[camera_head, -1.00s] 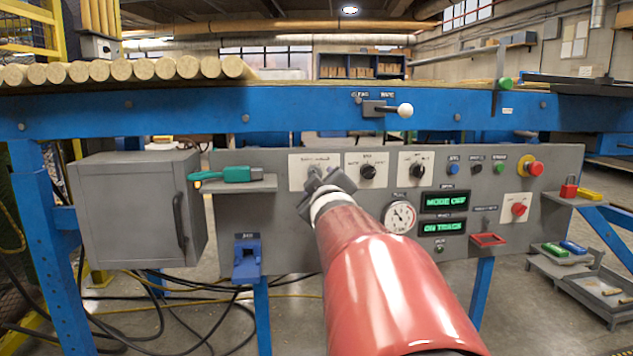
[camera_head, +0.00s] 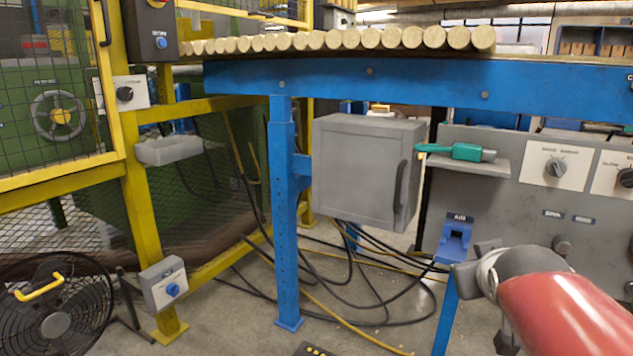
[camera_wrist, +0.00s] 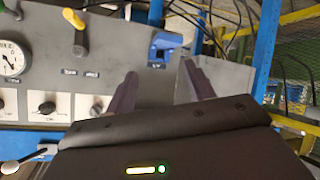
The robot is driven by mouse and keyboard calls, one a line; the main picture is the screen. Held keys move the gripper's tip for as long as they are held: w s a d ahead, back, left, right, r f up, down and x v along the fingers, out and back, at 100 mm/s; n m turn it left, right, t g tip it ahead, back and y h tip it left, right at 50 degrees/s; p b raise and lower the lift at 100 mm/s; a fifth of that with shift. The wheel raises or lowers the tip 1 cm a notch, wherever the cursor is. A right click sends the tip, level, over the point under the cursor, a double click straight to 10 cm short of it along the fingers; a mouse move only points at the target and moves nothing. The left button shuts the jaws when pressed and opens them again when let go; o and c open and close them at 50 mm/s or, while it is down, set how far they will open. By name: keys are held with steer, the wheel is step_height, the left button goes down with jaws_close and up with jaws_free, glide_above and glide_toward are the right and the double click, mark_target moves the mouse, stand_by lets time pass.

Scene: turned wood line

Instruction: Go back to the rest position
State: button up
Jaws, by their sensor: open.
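My red arm enters from the lower right in the head view, and its end, my gripper (camera_head: 466,268), is in front of the grey control panel (camera_head: 490,210). It appears just below and right of the blue holder (camera_head: 453,242). In the wrist view the two dark fingers of my gripper (camera_wrist: 160,88) stand wide apart with nothing between them. The blue holder (camera_wrist: 166,42) shows beyond the fingers there. In the head view the fingertips are small and partly hidden by the wrist.
A grey cabinet (camera_head: 362,170) hangs under the blue conveyor beam (camera_head: 400,84). A teal-handled tool (camera_head: 458,152) lies on a small shelf. A yellow fence post (camera_head: 139,215) and a black fan (camera_head: 55,318) stand at left. Cables (camera_head: 345,280) cross the floor.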

steer(key=s+a+f+g+y, duration=0.4)
steer(key=s+a+f+g, duration=0.1)
steer(key=s+a+f, duration=0.75)
step_height(320, 180, up, 14)
steer(key=s+p, duration=0.2)
steer(key=p, duration=1.1)
steer(key=shift+s+a, duration=0.15)
steer(key=shift+s, duration=0.05)
